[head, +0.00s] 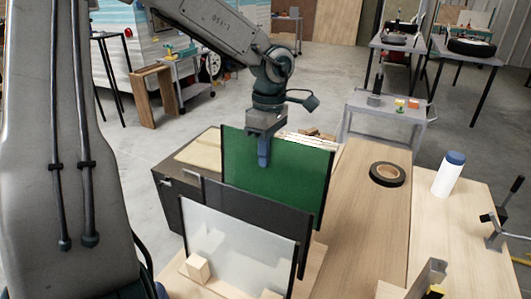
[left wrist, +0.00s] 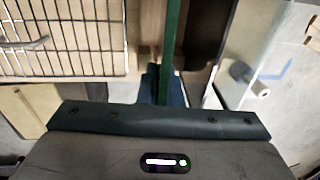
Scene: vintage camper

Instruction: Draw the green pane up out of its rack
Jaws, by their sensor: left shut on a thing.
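The green pane (head: 290,174) stands upright behind a dark pane (head: 250,202) and a clear pale pane (head: 235,240) in the wooden rack (head: 312,262). My left gripper (head: 264,152) reaches down from above and is shut on the top edge of the green pane. In the left wrist view the green pane (left wrist: 171,35) shows edge-on as a thin strip between the fingers (left wrist: 164,85). The green pane's top stands well above the dark pane's top. Its lower edge is hidden behind the dark pane, so I cannot tell how it sits in the rack. My right gripper is out of view.
A black tape roll (head: 387,174) and a white bottle with a blue cap (head: 448,175) stand on the wooden bench (head: 365,225) to the right. A dark box (head: 180,205) is left of the panes. A wire grid (left wrist: 65,40) shows in the left wrist view.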

